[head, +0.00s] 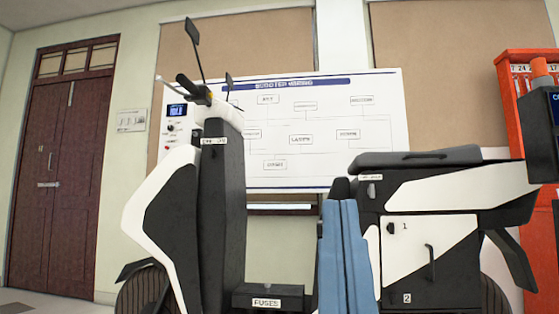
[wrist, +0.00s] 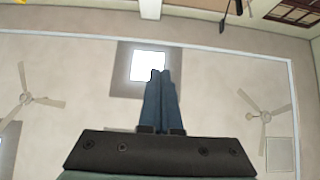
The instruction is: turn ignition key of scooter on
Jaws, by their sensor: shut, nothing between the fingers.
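The white and black scooter (head: 165,205) stands side-on across the head view. A small "OFF ON" label (head: 214,141) sits high on its front column, below the handlebar. A small dark part beside the label may be the ignition key, but it is too small to tell. My gripper (head: 341,190) points upward in front of the scooter, before the gap between the front column and the seat. Its blue fingers are together and empty, apart from the label and to its right. In the wrist view my gripper (wrist: 160,74) is also shut, pointing at the ceiling.
The seat (head: 415,160) and a side panel with a handle (head: 430,262) are right of my gripper. A "FUSES" box (head: 267,298) is low on the left. A mirror (head: 192,32) rises above the handlebar. An orange rack (head: 515,80) stands at right.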

